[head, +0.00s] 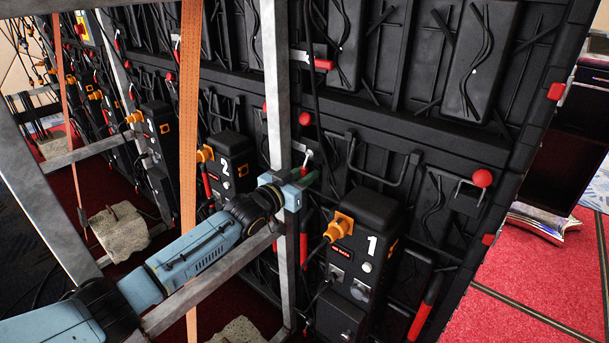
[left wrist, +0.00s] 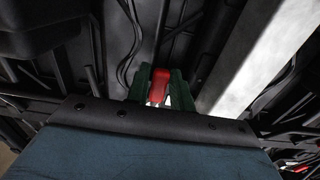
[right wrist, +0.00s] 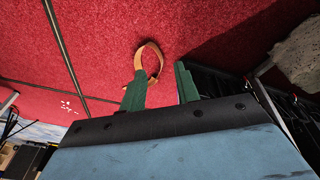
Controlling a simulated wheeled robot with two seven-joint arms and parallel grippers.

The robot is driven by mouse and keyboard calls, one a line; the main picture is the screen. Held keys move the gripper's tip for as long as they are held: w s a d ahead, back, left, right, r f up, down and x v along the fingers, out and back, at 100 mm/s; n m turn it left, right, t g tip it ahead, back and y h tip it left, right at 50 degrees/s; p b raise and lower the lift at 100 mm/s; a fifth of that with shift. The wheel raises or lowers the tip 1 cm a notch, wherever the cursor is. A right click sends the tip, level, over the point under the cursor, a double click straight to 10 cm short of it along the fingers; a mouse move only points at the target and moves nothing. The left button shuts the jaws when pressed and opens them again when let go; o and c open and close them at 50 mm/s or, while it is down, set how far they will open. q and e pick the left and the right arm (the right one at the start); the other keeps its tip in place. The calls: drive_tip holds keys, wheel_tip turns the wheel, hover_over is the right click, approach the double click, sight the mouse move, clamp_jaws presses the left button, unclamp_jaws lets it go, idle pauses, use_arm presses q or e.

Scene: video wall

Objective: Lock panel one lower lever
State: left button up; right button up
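Panel one carries a black box (head: 361,255) marked with a white 1, right of centre in the head view. My left gripper (head: 300,186) is at the panel beside a grey upright post. A pale metal lever arm (head: 307,158) runs down to its fingers. In the left wrist view a red lever handle (left wrist: 160,84) fills the gap between the green fingers of my left gripper (left wrist: 160,92), which look closed around it. My right gripper (right wrist: 161,88) is open and empty above red carpet, seen in the right wrist view.
The grey post (head: 276,90) and an orange strap (head: 189,100) stand in front of the panels. Other red handles (head: 425,308) and a red knob (head: 481,178) are on the wall. An orange loop (right wrist: 150,62) lies beyond my right fingers.

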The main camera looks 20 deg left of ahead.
use_arm(q)
drive_tip(key=shift+o, duration=1.2)
drive_tip(key=shift+s, duration=0.1)
